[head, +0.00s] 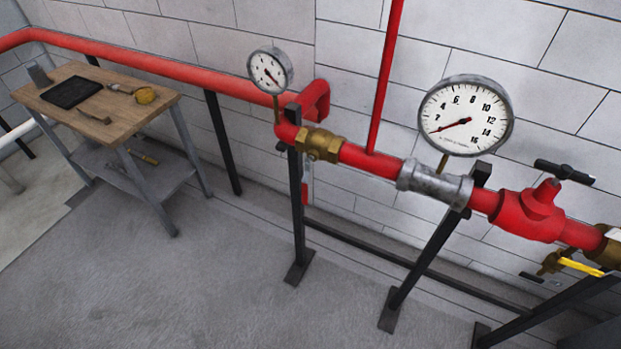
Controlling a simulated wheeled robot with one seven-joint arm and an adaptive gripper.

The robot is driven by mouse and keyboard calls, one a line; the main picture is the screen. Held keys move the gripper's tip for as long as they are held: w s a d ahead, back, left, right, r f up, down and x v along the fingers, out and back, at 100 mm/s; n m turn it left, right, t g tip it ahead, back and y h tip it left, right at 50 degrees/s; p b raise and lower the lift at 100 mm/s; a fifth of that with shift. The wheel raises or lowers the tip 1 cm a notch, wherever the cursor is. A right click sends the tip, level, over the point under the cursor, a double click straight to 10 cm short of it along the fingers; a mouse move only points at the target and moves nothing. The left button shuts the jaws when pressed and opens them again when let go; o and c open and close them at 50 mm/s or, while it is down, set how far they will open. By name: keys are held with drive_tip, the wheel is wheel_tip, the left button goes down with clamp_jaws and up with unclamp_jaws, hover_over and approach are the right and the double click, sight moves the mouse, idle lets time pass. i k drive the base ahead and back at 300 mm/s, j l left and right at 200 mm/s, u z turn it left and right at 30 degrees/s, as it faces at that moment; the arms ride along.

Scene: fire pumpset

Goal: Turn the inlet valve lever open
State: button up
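A red pipe (368,157) runs along the wall from upper left to lower right. A thin lever with a red grip (305,193) hangs down below this brass body, beside a black post. I cannot tell from labels which lever is the inlet one. My gripper is not in view.
Two round gauges, a small one (270,71) and a large one (466,116), stand above the pipe. A red valve (530,212) has a black T-handle (564,172). Black posts support the pipe. A wooden-topped table (128,108) with tools stands left. The grey floor (230,290) in front is clear.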

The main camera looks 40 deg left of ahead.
sight(306, 184)
drive_tip(key=u, duration=1.95)
drive_tip(key=i+l, duration=0.7)
drive_tip(key=l, duration=0.2)
drive_tip(key=i+l, duration=0.3)
drive_tip(key=l, duration=0.15)
